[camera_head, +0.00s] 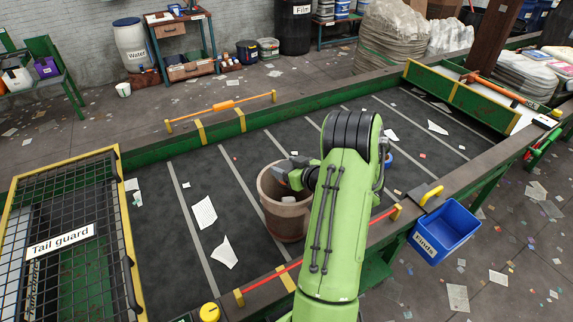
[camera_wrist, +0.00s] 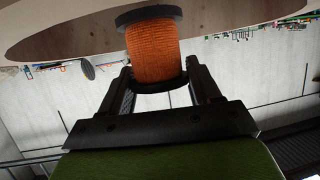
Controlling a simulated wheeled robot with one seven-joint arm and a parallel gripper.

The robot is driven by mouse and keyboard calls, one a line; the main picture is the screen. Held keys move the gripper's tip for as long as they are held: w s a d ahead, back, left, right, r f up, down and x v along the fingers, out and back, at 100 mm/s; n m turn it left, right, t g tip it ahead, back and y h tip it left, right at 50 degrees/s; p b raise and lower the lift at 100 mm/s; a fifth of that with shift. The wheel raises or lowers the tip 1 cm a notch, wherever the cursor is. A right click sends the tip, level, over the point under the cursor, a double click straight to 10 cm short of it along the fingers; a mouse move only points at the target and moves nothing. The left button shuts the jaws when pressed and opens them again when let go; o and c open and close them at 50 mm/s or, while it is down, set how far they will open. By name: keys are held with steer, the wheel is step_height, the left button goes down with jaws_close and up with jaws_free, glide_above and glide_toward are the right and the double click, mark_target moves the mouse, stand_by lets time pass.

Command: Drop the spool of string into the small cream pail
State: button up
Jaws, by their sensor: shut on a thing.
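A round, dusty beige-brown pail (camera_head: 284,221) stands upright on the dark belt; it is the only pail on the belt. My gripper (camera_head: 290,172) is at its mouth, partly hidden by my green arm. In the wrist view my gripper (camera_wrist: 160,92) is shut on the spool of string (camera_wrist: 153,52), orange string between black end discs. The spool's far disc overlaps a broad beige curved surface with a brown edge (camera_wrist: 60,30), which looks like the pail. I cannot tell how deep the spool sits relative to the rim.
A small pale bucket (camera_head: 123,90) stands on the floor at the back left. A blue Finds bin (camera_head: 445,232) hangs at the belt's right side. The Tail guard mesh (camera_head: 75,215) covers the left end. Paper scraps (camera_head: 204,213) lie on the belt.

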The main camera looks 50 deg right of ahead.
steer(key=o, duration=1.1)
steer(key=b+v, duration=0.4)
steer(key=v, duration=1.1)
steer(key=shift+s+r, duration=0.1)
steer(key=shift+s, duration=0.3)
steer(key=shift+a, duration=0.1)
